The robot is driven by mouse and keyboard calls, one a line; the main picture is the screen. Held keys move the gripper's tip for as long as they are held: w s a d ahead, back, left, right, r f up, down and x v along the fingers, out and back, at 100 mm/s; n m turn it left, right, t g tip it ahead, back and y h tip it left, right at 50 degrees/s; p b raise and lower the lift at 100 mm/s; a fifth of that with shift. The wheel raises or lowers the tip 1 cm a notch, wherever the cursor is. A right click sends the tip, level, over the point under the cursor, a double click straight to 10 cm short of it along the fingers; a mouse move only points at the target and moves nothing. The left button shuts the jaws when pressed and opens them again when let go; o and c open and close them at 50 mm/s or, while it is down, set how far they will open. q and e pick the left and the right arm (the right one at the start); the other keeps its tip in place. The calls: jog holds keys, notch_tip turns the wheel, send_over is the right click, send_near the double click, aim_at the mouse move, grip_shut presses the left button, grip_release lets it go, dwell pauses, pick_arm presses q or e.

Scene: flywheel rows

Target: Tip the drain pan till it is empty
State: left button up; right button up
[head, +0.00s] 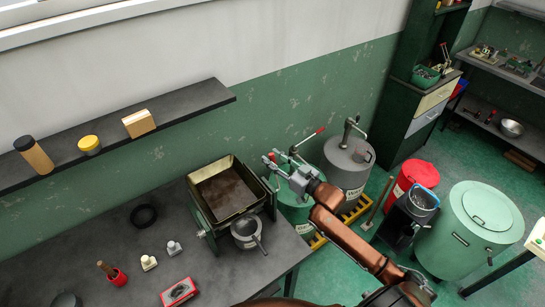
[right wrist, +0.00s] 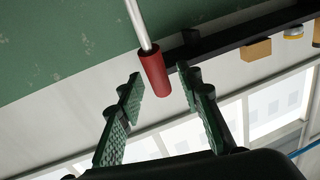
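The drain pan (head: 211,171) is a squarish metal tray in a frame on the dark bench. It looks level, and its inside is dark brown; I cannot tell how much is in it. A small grey round vessel with a handle (head: 246,230) sits just in front of it. My right gripper (head: 270,159) is beside the pan's far right corner. In the right wrist view its green fingers (right wrist: 160,82) are open, with a red grip on a silver rod (right wrist: 153,70) just ahead between the tips, apart from both. My left gripper is not in view.
A wall shelf (head: 100,128) runs behind. A green drum (head: 295,207) and a grey drum (head: 347,170) with pumps stand right of the bench.

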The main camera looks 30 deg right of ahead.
jog(key=shift+w+a, duration=0.1)
jog(key=shift+w, duration=0.25)
jog(key=shift+c, duration=0.5)
grip_shut()
